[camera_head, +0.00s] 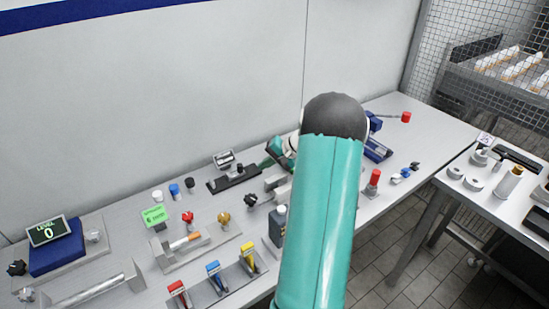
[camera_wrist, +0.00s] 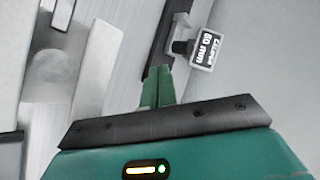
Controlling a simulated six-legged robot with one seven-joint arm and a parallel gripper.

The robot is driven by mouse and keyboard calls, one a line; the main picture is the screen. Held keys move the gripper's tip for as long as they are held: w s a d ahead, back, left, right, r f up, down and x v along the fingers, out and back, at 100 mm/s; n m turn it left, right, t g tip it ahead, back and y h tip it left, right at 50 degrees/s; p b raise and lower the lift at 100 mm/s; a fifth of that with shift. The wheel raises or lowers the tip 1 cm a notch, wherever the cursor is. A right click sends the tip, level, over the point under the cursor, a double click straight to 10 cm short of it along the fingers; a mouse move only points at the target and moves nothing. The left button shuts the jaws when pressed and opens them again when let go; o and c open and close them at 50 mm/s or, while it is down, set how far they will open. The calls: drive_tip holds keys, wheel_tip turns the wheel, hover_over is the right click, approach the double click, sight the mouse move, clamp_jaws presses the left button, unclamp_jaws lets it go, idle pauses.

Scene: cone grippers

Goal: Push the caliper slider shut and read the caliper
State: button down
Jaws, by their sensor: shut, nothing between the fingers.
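The caliper (camera_head: 233,180) lies on the bench near the back wall as a dark bar with a small display (camera_head: 223,158) standing above it. In the wrist view the dark caliper bar (camera_wrist: 172,35) runs up from my fingertips, and its display (camera_wrist: 207,50) reads "80 mm" under a smaller line. My gripper (camera_head: 268,162) is at the right end of the caliper, partly hidden behind my teal arm. In the wrist view my green fingers (camera_wrist: 158,75) are together and empty, close to the bar's near end. I cannot tell whether they touch it.
Several knobs and buttons stand left of the caliper, with a green sign (camera_head: 154,215) and a level display (camera_head: 48,231). Coloured switches (camera_head: 213,272) are at the front. A red cylinder (camera_head: 374,178) and small blue parts are to the right. A grey block (camera_wrist: 100,65) is left of my fingers.

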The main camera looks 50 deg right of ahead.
sight(228, 176)
drive_tip(key=shift+w+a+f, duration=0.15)
drive_tip(key=shift+w+a, duration=0.25)
drive_tip(key=shift+w, duration=0.35)
drive_tip(key=shift+w+a+f, duration=0.15)
drive_tip(key=shift+w+a, duration=0.2)
drive_tip(key=shift+w, duration=0.4)
drive_tip(key=shift+w+a+f, duration=0.15)
drive_tip(key=shift+w+a, duration=0.25)
drive_tip(key=shift+w, duration=0.35)
drive_tip(key=shift+a, duration=0.1)
drive_tip(key=a, duration=0.2)
drive_tip(key=w+a, duration=0.1)
drive_tip(key=a, duration=0.2)
drive_tip(key=shift+w+a, duration=0.3)
drive_tip(key=shift+w, duration=0.1)
